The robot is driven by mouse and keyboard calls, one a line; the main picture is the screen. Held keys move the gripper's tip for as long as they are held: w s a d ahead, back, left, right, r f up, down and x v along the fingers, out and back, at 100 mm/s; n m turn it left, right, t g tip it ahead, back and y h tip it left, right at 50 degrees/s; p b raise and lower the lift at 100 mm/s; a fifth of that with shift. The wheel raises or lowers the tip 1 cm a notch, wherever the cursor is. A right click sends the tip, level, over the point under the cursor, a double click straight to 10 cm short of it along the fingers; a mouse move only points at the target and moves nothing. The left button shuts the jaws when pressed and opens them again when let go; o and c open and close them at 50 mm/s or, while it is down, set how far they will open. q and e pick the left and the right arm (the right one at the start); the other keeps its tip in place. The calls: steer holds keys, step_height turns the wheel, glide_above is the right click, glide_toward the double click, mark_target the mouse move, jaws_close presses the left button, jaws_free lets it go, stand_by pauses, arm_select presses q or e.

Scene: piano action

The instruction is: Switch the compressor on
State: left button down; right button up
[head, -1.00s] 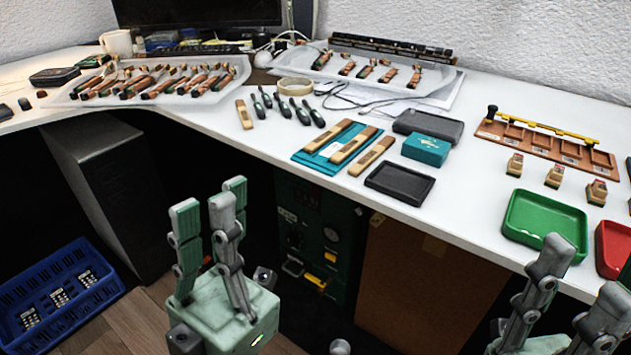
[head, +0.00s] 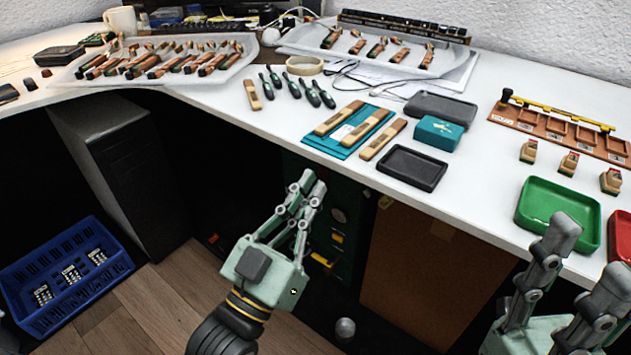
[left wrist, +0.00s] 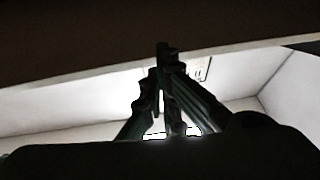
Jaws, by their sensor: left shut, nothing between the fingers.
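The compressor (head: 348,206) is a dark green box under the table, in shadow, with a round dial and yellow parts on its front. A yellow part (head: 337,237) shows just right of my left gripper. My left gripper (head: 314,180) is shut and empty in front of the compressor and hides much of its left side. Its fingers meet at the tips in the left wrist view (left wrist: 164,48). I cannot tell whether it touches the compressor. My right gripper (head: 588,250) is at the lower right with its fingers apart, empty.
The white table (head: 470,205) overhangs the compressor, with trays, tools and blocks on top. A brown panel (head: 420,265) stands right of the compressor. A dark cabinet (head: 120,160) and a blue crate (head: 65,275) are at the left. A wall socket (left wrist: 203,68) shows in the left wrist view.

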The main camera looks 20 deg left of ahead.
arm_select(q)
steer(key=s+a+f+n+g+y+p, duration=0.1)
steer(key=s+a+f+g, duration=0.15)
steer(key=f+g, duration=0.9)
steer(key=s+a+f+n+g+y, duration=0.2)
steer(key=s+f+g, duration=0.2)
steer(key=f, duration=1.5)
steer(key=w+a+r+n+t+h, duration=0.1)
steer(key=w+a+r+n+t, duration=0.1)
steer(key=w, duration=0.4)
steer(key=w+a+r+n+t, duration=0.3)
steer(key=w+r+n+t, duration=0.1)
steer(key=w+n, duration=0.3)
steer(key=w+a+r+n+t+h, duration=0.1)
steer(key=w+a+r+n+t, duration=0.1)
steer(key=w+r+n+t, duration=0.1)
steer(key=w+r+n, duration=0.1)
steer(key=w+n, duration=0.1)
steer(key=w, duration=0.1)
steer(key=shift+w+a+r+h, duration=0.3)
steer(key=shift+a+r, duration=0.05)
